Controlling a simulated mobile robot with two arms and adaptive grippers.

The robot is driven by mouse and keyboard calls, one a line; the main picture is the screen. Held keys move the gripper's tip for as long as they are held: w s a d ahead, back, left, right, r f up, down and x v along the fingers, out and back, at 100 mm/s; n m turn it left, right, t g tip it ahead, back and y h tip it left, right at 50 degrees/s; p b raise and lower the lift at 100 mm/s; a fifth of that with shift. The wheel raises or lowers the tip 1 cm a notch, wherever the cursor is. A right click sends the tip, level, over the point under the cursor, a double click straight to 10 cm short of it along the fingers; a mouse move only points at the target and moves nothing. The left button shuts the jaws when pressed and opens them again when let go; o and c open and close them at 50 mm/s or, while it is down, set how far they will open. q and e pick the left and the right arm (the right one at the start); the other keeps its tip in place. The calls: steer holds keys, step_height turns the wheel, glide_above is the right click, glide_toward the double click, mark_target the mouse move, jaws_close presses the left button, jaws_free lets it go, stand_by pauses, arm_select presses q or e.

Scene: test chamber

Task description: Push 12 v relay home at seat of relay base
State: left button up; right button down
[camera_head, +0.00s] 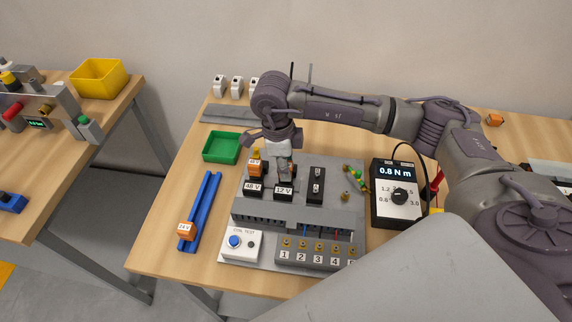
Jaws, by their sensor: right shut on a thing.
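My right gripper (286,172) comes down from above, shut, over the relay base labelled 12 V (284,194). The fingers hide most of what they hold, which by its place is the 12 V relay. I cannot tell whether the relay is fully seated in the base. To its left, an orange relay (254,168) stands on the base labelled 48 V (253,188). To its right is a black base (316,186) with no relay on it. My left gripper is not in view.
A blue rail (207,195) carries another orange relay (186,230). A green tray (221,147) is behind it. A grey wire duct (290,215), a terminal row (318,256) and a button box (240,245) are in front. A torque meter (396,194) reading 0.8 N m stands right.

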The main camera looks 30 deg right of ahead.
steer(key=shift+f, duration=0.3)
steer(key=c, duration=0.8)
jaws_free()
steer(key=shift+o, duration=0.2)
steer(key=shift+r, duration=0.1)
step_height(320, 180, up, 12)
steer(key=a, duration=0.1)
steer(key=shift+w, duration=0.4)
steer(key=shift+a, duration=0.1)
